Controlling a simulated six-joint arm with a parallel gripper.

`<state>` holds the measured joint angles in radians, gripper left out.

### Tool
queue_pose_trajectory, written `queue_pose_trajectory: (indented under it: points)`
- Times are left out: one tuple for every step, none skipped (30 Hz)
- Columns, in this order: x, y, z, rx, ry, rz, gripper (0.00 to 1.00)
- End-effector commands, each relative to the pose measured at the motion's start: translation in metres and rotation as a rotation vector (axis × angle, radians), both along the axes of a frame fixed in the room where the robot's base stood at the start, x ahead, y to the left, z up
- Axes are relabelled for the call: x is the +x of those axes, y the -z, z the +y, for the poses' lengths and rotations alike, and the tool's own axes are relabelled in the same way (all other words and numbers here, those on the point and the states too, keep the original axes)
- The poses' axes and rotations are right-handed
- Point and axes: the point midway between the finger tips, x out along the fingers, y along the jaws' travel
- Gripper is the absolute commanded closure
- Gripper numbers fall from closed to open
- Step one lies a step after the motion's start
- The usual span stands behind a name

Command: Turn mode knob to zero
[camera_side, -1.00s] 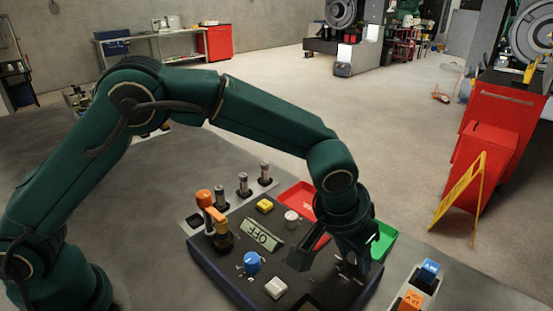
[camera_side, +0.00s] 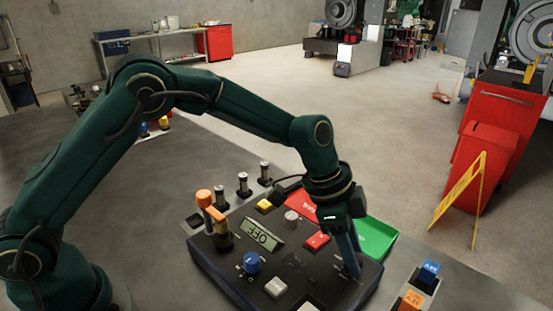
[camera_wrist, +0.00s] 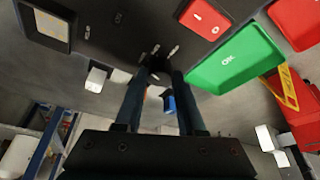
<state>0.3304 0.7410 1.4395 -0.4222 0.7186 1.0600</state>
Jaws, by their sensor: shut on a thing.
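A dark control panel (camera_side: 215,268) lies on the table in the side view. My gripper (camera_side: 352,274) points down at the panel's right end, its fingers close together at the surface. In the wrist view my gripper (camera_wrist: 158,70) has its fingertips around a small dark knob (camera_wrist: 156,66), mostly hidden by them. Short white marks surround the knob; which mark it points to cannot be read. A separate blue knob (camera_side: 251,263) stands on the panel's left part, apart from my gripper. The display (camera_side: 262,236) reads OFF, turned over in the side view.
A red button (camera_side: 317,241) and white buttons sit close to my gripper. A green tray (camera_side: 378,238) marked OK lies behind the panel's right end. An orange-topped lever (camera_side: 205,198) stands at the left. Blue and orange blocks (camera_side: 429,268) stand at the right.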

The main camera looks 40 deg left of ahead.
Motion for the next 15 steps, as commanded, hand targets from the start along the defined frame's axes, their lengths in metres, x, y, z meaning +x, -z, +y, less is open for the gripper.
queue_pose_trajectory:
  points:
    - [0.001, -0.0001, 0.0007, -0.001, 0.044, 0.001, 1.0]
    - [0.0013, -0.0002, 0.0005, -0.001, 0.073, 0.0, 1.0]
    - [0.0016, -0.0003, 0.0005, -0.001, 0.111, -0.001, 1.0]
    - [0.0016, -0.0003, 0.0006, -0.001, 0.141, -0.001, 1.0]
    - [0.0021, -0.0001, 0.0007, -0.001, 0.17, -0.002, 1.0]
    - [0.0022, -0.0002, 0.0009, -0.001, 0.208, -0.001, 1.0]
    - [0.0023, -0.0002, 0.0009, 0.0, 0.237, -0.001, 1.0]
    - [0.0026, 0.0, 0.0008, 0.0, 0.266, -0.001, 1.0]
    - [0.0028, -0.0001, 0.0007, 0.0, 0.305, -0.002, 1.0]
    - [0.0027, 0.0, 0.0008, 0.0, 0.333, -0.002, 1.0]
    - [0.003, 0.0001, 0.0008, 0.0, 0.361, -0.002, 1.0]
    - [0.0033, -0.0001, 0.0008, 0.0, 0.4, -0.003, 1.0]
    - [0.0037, 0.0, 0.0007, 0.0, 0.428, -0.003, 1.0]
    - [0.0039, 0.0, 0.0007, 0.0, 0.457, -0.004, 1.0]
    - [0.0041, 0.0002, 0.0008, 0.0, 0.492, -0.003, 1.0]
